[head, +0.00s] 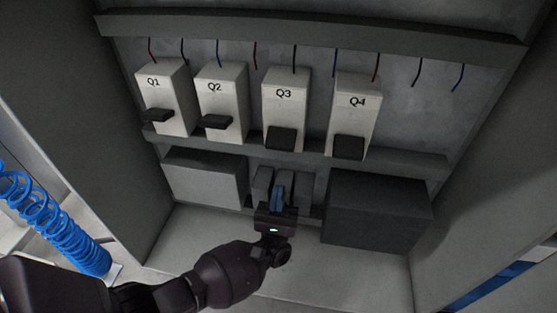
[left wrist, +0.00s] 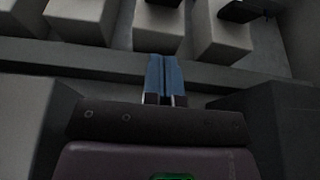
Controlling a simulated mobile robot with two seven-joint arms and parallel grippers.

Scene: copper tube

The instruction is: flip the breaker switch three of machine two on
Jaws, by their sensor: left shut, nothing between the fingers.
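Breaker Q3 (head: 286,93) is a pale box, third from the left in the cabinet row. Its dark lever (head: 281,138) sits at its lower end and shows a broad face, like the one on Q4 (head: 356,104). The levers of Q1 (head: 158,115) and Q2 (head: 216,122) look thin and jut out. My left gripper (head: 277,190) is below Q3, its blue fingers together and empty, apart from the lever in the head view. In the left wrist view the blue fingers (left wrist: 165,68) point toward pale breaker boxes, labels not visible. My right gripper is not in view.
A ledge (head: 305,160) runs under the breakers. Below it are a light grey box (head: 203,179) at left and a dark box (head: 375,209) at right, with small modules behind my gripper. Cabinet walls close both sides. A blue coiled hose (head: 62,220) hangs at far left.

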